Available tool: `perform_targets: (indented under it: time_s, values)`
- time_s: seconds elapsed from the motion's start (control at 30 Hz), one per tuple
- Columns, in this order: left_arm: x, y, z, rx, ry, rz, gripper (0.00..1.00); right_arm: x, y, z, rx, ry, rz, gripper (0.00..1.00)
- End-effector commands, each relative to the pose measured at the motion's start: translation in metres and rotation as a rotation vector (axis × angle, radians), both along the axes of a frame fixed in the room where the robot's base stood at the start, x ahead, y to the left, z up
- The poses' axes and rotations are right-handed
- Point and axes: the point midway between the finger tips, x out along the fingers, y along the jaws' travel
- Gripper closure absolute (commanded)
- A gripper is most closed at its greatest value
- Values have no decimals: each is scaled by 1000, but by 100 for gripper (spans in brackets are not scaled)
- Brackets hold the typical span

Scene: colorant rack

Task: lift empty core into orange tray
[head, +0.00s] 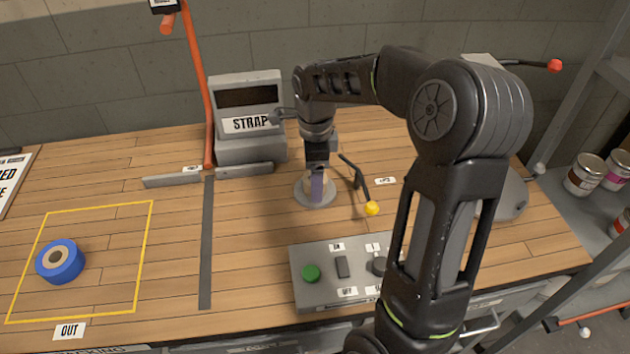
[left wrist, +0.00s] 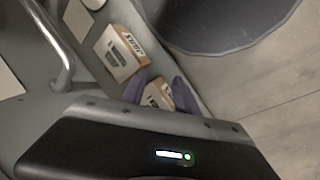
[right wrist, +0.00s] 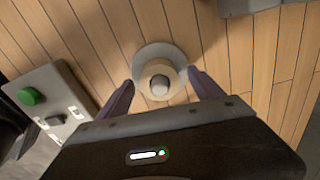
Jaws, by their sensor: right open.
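A beige empty core (right wrist: 162,66) stands around a grey knob on a round grey base (right wrist: 146,50) in the right wrist view. In the head view the core (head: 308,184) is mostly hidden by my right gripper (head: 317,190). The right gripper (right wrist: 160,84) is open, with one finger on each side of the core; I cannot tell whether they touch it. No orange tray shows in any view.
A blue roll (head: 60,262) lies in the yellow OUT square at left. A grey control box (head: 320,289) with a green button (head: 311,273) stands in front of the base. A yellow-knobbed lever (head: 372,208) is just right of it. The STRAP machine (head: 249,148) stands behind.

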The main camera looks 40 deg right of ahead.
Motion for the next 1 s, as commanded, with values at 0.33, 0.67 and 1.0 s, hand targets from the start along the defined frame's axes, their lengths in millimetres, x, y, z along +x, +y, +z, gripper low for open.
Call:
perform_targets:
  time_s: [0.33, 0.67, 1.0]
  values:
    - [0, 0, 1, 0, 0, 0, 64, 0, 0, -8, -1, -1, 1, 24]
    - [0, 0, 1, 0, 0, 0, 64, 0, 0, -8, -1, -1, 0, 24]
    - [0, 0, 1, 0, 0, 0, 64, 0, 0, -8, -1, -1, 0, 50]
